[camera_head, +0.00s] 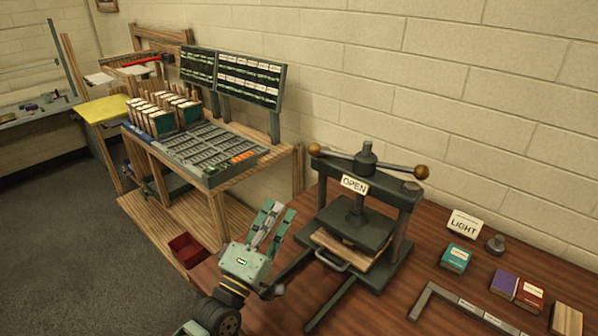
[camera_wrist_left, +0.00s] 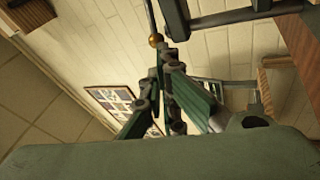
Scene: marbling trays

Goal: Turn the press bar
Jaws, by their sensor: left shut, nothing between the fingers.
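The book press stands on the brown table. Its press bar (camera_head: 340,155) lies across the top with a brass ball at each end, the left ball (camera_head: 315,149) and the right ball (camera_head: 422,172). A sign reading OPEN hangs on the frame, and the platen (camera_head: 352,222) sits above a wooden board (camera_head: 345,247). My left gripper (camera_head: 272,222) is shut and empty, in front and left of the press, below the left ball and apart from it. In the left wrist view, a brass ball (camera_wrist_left: 155,40) shows beyond the fingers (camera_wrist_left: 172,120). My right gripper is not in view.
A LIGHT sign (camera_head: 464,223), a round weight (camera_head: 495,243), a teal block (camera_head: 455,257) and other coloured blocks stand right of the press. A metal corner square (camera_head: 460,303) lies in front of them. A type-case bench (camera_head: 210,150) stands to the left.

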